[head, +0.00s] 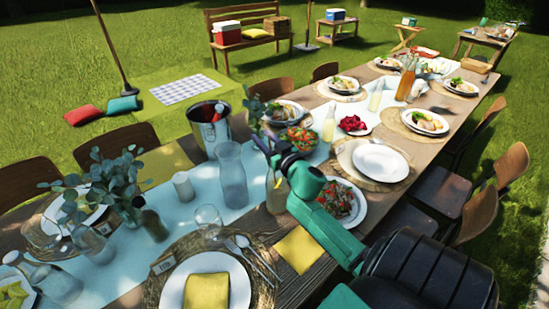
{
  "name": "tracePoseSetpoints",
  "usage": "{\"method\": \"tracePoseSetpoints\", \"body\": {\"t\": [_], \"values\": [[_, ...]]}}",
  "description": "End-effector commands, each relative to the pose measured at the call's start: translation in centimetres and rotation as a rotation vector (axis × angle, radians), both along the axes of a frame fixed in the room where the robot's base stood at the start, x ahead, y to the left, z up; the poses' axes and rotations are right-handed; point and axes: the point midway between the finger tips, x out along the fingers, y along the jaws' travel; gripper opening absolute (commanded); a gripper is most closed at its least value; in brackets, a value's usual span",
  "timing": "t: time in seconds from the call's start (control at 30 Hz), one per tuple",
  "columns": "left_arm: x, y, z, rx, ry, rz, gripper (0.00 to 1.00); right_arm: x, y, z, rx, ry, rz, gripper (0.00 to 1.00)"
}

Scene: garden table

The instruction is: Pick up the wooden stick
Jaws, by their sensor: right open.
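My right arm comes in from the lower right over the long table (293,290). Its dark right gripper (268,151) is over the middle of the table, beside a glass carafe and a salad bowl. The gripper is open, and I make out nothing between its fingers. I cannot pick out a small loose wooden stick on the table; the arm hides part of the tabletop. A tall wooden pole (109,45) stands tilted on the lawn at the upper left. My left gripper is not in view.
Near the gripper are a metal ice bucket (209,128), a glass carafe (231,176), a salad bowl (299,138) and a salad plate (344,203). A leafy vase (122,205) stands at the left. Plates and glasses crowd the table; chairs line both sides.

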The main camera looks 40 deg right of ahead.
Motion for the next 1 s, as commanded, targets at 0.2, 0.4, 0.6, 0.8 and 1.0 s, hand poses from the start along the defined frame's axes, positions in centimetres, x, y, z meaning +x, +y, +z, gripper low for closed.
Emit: {"method": "tracePoseSetpoints", "body": {"t": [0.2, 0.4, 0.6, 0.8, 1.0], "values": [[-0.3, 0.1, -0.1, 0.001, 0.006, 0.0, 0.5, -0.1, 0.0, 0.0, 0.0, 0.0, 0.0, 0.0], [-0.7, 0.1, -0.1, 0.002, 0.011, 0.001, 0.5, -0.1, 0.0, 0.0, 0.0, 0.0, 0.0, 0.0], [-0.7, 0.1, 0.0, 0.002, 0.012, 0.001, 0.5, -0.1, 0.0, 0.2, -0.001, 0.0, 0.0, 0.0], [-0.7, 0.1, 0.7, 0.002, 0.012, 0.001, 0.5, -0.1, 0.0, 2.7, -0.005, -0.001, 0.002, 0.0], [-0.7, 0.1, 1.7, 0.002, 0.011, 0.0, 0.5, -0.1, 0.1, 8.2, -0.009, -0.004, 0.003, 0.0]]}}
